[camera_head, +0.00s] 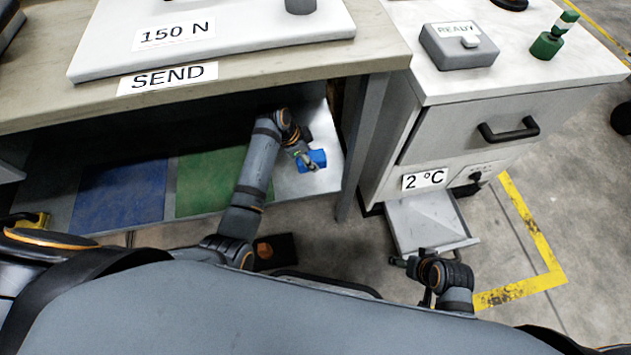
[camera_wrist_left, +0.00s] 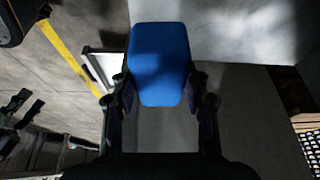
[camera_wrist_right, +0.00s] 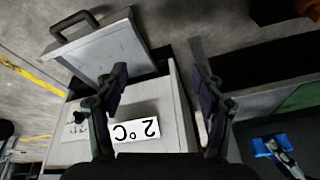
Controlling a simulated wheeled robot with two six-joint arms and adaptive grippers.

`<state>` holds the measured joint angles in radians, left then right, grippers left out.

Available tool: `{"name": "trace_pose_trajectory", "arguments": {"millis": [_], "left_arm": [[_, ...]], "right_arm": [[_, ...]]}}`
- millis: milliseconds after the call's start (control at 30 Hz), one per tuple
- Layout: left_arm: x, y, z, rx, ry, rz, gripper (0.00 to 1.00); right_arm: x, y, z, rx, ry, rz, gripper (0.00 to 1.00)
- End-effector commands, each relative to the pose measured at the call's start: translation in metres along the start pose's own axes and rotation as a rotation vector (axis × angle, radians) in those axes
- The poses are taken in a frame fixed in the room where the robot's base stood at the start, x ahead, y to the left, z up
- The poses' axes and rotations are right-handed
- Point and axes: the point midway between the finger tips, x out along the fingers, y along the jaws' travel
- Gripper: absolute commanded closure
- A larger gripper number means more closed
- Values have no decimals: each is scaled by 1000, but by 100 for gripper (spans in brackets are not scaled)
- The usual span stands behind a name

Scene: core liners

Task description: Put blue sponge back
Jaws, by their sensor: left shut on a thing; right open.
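The blue sponge (camera_head: 316,157) is a small blue block over the bare light-grey part of the lower shelf (camera_head: 312,187), right of the green area. My left gripper (camera_head: 308,161) is shut on it. In the left wrist view the blue sponge (camera_wrist_left: 160,62) sits between the two fingers of the left gripper (camera_wrist_left: 162,95). I cannot tell whether the sponge touches the shelf. My right gripper (camera_wrist_right: 162,85) is open and empty. In the right wrist view it faces the cabinet front with the "2 °C" label (camera_wrist_right: 133,131). In the head view it is low at the right, near the open tray.
A blue area (camera_head: 120,195) and a green area (camera_head: 210,180) mark the shelf under the workbench (camera_head: 385,45). A table leg (camera_head: 362,140) stands right of the sponge. The grey cabinet (camera_head: 465,110) has an open lower tray (camera_head: 425,222). Yellow tape (camera_head: 535,235) marks the floor.

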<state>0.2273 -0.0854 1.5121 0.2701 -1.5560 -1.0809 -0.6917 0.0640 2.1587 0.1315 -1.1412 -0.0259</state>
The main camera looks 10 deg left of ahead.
Motion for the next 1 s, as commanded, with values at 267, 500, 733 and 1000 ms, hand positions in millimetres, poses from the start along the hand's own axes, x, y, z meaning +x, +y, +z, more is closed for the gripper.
{"name": "trace_pose_trajectory", "arguments": {"millis": [267, 500, 733, 1000], "left_arm": [[14, -1, 1, 59, -1, 25, 90], [66, -1, 24, 56, -1, 24, 90], [69, -1, 25, 56, -1, 23, 90], [76, -1, 28, 56, -1, 23, 90]], "right_arm": [[-8, -6, -4, -6, 18, -14, 31], [19, -10, -4, 11, 154, -41, 31], [6, -7, -45, 4, 303, -27, 31], [0, -6, -68, 0, 395, -20, 31]]}}
